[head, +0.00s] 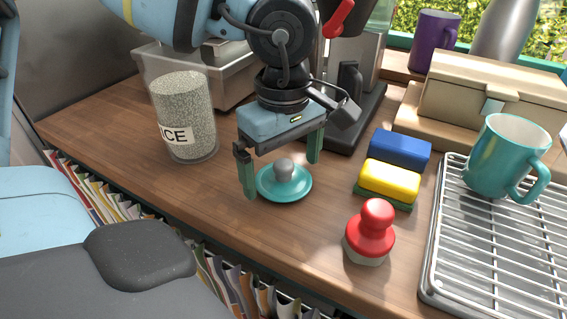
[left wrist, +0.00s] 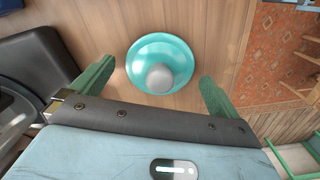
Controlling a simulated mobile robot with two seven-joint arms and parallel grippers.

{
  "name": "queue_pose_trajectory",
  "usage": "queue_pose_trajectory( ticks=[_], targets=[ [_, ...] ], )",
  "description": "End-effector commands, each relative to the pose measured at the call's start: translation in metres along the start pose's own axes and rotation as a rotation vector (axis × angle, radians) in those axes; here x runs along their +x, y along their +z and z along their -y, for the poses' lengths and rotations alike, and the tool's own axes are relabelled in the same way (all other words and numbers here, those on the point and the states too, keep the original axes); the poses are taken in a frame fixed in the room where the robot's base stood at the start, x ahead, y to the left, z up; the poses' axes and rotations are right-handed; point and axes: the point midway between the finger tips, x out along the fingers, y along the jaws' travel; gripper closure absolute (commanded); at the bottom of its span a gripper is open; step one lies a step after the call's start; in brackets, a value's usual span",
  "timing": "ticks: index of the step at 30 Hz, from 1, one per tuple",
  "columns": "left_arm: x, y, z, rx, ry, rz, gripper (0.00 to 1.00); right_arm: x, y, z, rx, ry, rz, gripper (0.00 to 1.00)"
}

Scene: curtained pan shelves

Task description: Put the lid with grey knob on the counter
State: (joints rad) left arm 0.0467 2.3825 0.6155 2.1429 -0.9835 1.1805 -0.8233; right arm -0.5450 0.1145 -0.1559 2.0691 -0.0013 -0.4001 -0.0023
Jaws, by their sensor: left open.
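The teal lid with grey knob (head: 284,184) lies flat on the wooden counter (head: 215,205), knob up. My left gripper (head: 280,175) is open above the lid, its two green fingers apart on either side, not touching the knob as far as I can see. In the left wrist view the lid (left wrist: 160,50) lies just beyond the open fingers (left wrist: 155,85), with the knob centred between them. My right gripper is not in view.
A rice jar (head: 185,118) stands to the left. A red-knobbed object (head: 371,230), a yellow sponge (head: 390,180), a blue block (head: 400,148) and a rack (head: 500,260) with a teal mug (head: 508,155) are to the right. The counter's front edge is close, above a curtain.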

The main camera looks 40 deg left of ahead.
Motion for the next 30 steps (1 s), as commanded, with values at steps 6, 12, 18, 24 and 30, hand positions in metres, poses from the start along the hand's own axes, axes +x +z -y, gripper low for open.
queue_pose_trajectory(
  ticks=[6, 12, 18, 24, 30],
  targets=[
    [-0.036, 0.0, -0.001, -0.001, 0.007, 0.0, 0.0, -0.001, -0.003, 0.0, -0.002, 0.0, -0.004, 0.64],
    [-0.063, 0.0, -0.001, 0.0, 0.006, -0.001, 0.0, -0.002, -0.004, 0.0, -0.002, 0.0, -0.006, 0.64],
    [-0.073, 0.0, 0.0, 0.0, 0.003, 0.0, 0.0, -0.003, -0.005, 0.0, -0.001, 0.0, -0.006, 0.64],
    [-0.073, 0.0, 0.0, 0.0, 0.003, 0.0, 0.0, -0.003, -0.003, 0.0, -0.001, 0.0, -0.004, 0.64],
    [-0.073, 0.0, 0.0, 0.0, 0.003, 0.0, 0.0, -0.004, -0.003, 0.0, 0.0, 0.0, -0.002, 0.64]
  ],
)
